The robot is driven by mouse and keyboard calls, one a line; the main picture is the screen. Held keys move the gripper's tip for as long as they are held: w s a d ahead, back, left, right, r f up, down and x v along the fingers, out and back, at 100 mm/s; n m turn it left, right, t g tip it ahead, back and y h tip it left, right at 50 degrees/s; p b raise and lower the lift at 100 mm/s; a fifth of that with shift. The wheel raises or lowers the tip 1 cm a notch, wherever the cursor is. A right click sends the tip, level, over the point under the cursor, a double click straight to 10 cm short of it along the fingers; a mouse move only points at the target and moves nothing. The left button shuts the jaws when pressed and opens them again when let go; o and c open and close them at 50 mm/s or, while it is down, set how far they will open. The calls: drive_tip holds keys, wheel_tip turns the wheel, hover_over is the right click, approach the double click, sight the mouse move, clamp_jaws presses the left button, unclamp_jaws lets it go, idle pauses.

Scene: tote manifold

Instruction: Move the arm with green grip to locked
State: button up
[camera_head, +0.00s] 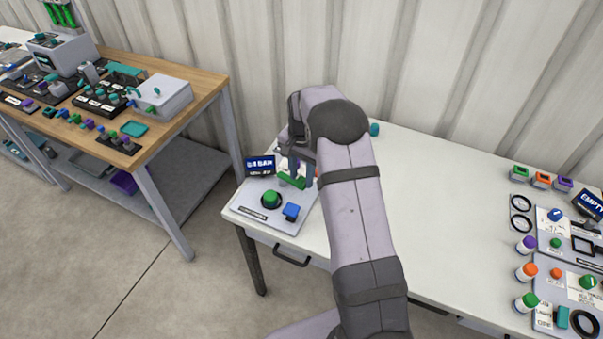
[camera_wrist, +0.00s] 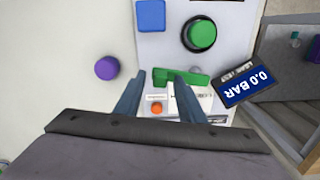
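The arm with the green grip (camera_head: 291,181) is on a grey panel (camera_head: 247,211) at the left end of the white table. In the wrist view the green grip (camera_wrist: 195,79) lies crosswise at my fingertips. My gripper (camera_head: 301,172) is low over the panel. In the wrist view my gripper (camera_wrist: 160,76) has its fingers apart, one beyond the grip's left end and the other overlapping its middle. I cannot tell whether they touch it. A white label (camera_wrist: 157,97) is partly seen between the fingers; I cannot read a locked mark.
A green round button (camera_head: 271,197) and blue block (camera_head: 291,210) sit on the panel. A tilted display (camera_head: 260,166) stands at its edge. A purple knob (camera_wrist: 107,68) is beside the panel. The white tabletop (camera_head: 430,210) is clear in the middle; more panels are right.

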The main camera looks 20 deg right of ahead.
sight(289, 182)
clamp_jaws()
drive_tip(key=shift+a, duration=0.1)
drive_tip(key=shift+s+a+m, duration=0.2)
drive_tip(key=shift+a+m, duration=0.15)
drive_tip(key=shift+m, duration=0.3)
drive_tip(key=shift+s+a+m, duration=0.2)
drive_tip(key=shift+a+m, duration=0.1)
drive_tip(key=shift+m, duration=0.35)
drive_tip(key=a+m, duration=0.2)
drive_tip(key=m, duration=0.1)
drive_tip(key=a+m, duration=0.1)
drive_tip(key=shift+s+b, duration=0.25)
drive_tip(key=shift+b, duration=0.05)
drive_tip(key=a+m, duration=0.2)
drive_tip(key=m, duration=0.2)
drive_tip(key=shift+w+a+m, duration=0.3)
drive_tip(key=shift+a+m, duration=0.1)
drive_tip(key=shift+w+a+m, duration=0.45)
drive_tip(key=shift+a+m, duration=0.15)
drive_tip(key=shift+m, duration=0.6)
drive_tip(key=shift+w+a+m, duration=0.4)
drive_tip(key=shift+a+m, duration=0.15)
drive_tip(key=shift+m, duration=0.65)
